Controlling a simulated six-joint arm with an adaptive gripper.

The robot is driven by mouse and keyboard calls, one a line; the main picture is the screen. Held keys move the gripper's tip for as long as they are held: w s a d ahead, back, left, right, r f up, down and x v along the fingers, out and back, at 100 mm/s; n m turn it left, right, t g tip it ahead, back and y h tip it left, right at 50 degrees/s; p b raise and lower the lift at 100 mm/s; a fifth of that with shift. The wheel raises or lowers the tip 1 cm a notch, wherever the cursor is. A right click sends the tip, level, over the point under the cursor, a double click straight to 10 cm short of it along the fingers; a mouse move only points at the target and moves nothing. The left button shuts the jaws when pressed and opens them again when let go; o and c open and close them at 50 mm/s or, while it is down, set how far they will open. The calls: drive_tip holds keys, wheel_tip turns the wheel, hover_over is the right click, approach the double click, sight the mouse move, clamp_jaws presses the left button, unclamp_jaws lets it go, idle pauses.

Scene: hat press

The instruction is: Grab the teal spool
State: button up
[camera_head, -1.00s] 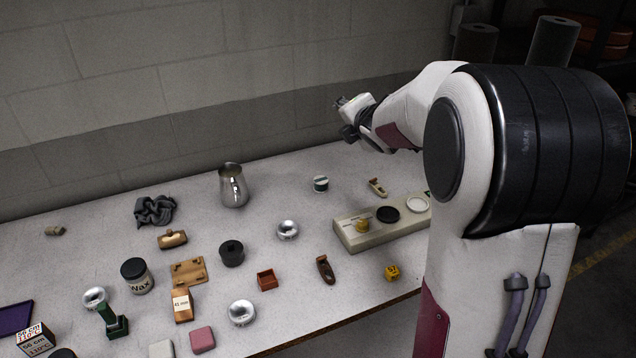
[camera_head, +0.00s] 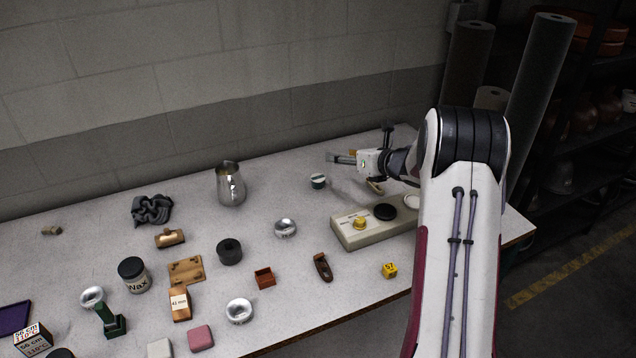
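The teal spool (camera_head: 318,181) is a small, dark green-teal cylinder with a pale band. It stands upright on the table, to the right of the metal pitcher. My gripper (camera_head: 338,157) is above and slightly right of the spool in the picture, reaching in from the right with its fingers pointing left. It appears apart from the spool, and I see nothing held. The fingers are small and seen from the side, so their opening is unclear.
A metal pitcher (camera_head: 231,184) stands left of the spool. A beige control box (camera_head: 353,237) with a yellow knob lies in front and right. A small wooden tool (camera_head: 375,187) lies under my wrist. A metal ring-like piece (camera_head: 285,228) is nearer the front.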

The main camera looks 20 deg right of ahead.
sight(323, 181)
drive_tip(key=f+n, duration=0.1)
drive_tip(key=f, duration=0.1)
drive_tip(key=s+f+n+y, duration=0.1)
drive_tip(key=f, duration=0.1)
drive_tip(key=f+n+y, duration=0.1)
drive_tip(key=f+n, duration=0.1)
drive_tip(key=f, duration=0.1)
drive_tip(key=shift+s+d+g, duration=0.1)
drive_tip(key=shift+s+g, duration=0.15)
drive_tip(key=shift+g, duration=0.15)
drive_tip(key=shift+s+f+n+y, duration=0.3)
drive_tip(key=shift+f+n+y, duration=0.2)
drive_tip(key=shift+f, duration=0.1)
drive_tip(key=shift+x, duration=3.25)
drive_tip(key=shift+w+f, duration=0.15)
drive_tip(key=shift+w, duration=0.1)
drive_tip(key=shift+x, duration=2.55)
drive_tip(key=shift+f, duration=0.15)
drive_tip(key=c, duration=1.2)
